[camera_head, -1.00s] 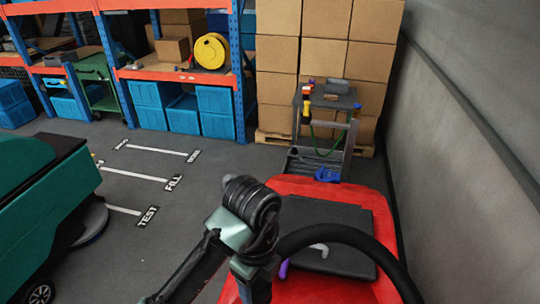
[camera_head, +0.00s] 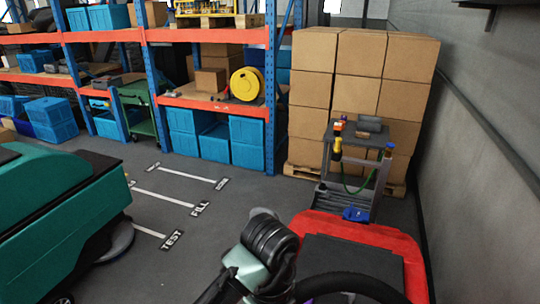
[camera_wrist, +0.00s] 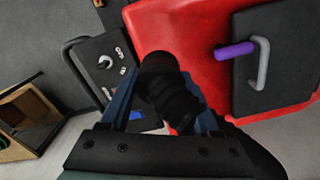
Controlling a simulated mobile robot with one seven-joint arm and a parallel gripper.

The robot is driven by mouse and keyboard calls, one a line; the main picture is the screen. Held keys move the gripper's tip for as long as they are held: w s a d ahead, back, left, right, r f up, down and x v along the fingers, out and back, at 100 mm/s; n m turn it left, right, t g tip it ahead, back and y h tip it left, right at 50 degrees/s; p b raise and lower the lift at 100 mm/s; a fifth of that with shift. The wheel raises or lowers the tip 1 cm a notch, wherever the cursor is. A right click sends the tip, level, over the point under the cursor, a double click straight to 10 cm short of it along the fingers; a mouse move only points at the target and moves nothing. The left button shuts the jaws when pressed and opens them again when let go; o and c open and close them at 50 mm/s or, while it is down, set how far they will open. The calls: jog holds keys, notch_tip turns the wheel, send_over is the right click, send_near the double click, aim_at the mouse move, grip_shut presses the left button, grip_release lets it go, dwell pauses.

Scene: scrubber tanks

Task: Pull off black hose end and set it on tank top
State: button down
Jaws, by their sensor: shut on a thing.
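The red tank (camera_head: 415,262) is at the lower right of the head view, with a dark lid (camera_head: 350,257) on top. The tank top also shows in the wrist view (camera_wrist: 195,38). There the lid (camera_wrist: 263,88) carries a grey hooked handle (camera_wrist: 263,62) with a purple piece (camera_wrist: 235,50). My gripper (camera_wrist: 168,120) is shut on the ribbed black hose end (camera_wrist: 165,80), which lies between its blue fingers. The black hose (camera_head: 352,283) arcs beside my arm in the head view. Whether the hose end is free of its fitting cannot be told.
A black control panel (camera_wrist: 108,62) with knobs is left of the hose end. A teal machine (camera_head: 60,215) stands at left. A grey cart (camera_head: 352,165) and stacked cartons (camera_head: 357,70) are behind the tank. A wall (camera_head: 490,130) is close at right. Marked floor (camera_head: 200,165) is open.

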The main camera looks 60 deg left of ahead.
jog(key=shift+f, duration=0.15)
jog(key=shift+f+b, duration=5.9)
jog(key=shift+f, duration=0.7)
jog(key=shift+c, duration=0.2)
grip_release()
jog(key=shift+o, duration=0.2)
jog(key=shift+r, duration=0.15)
notch_tip(320, 180, up, 8)
jog(key=p, duration=0.8)
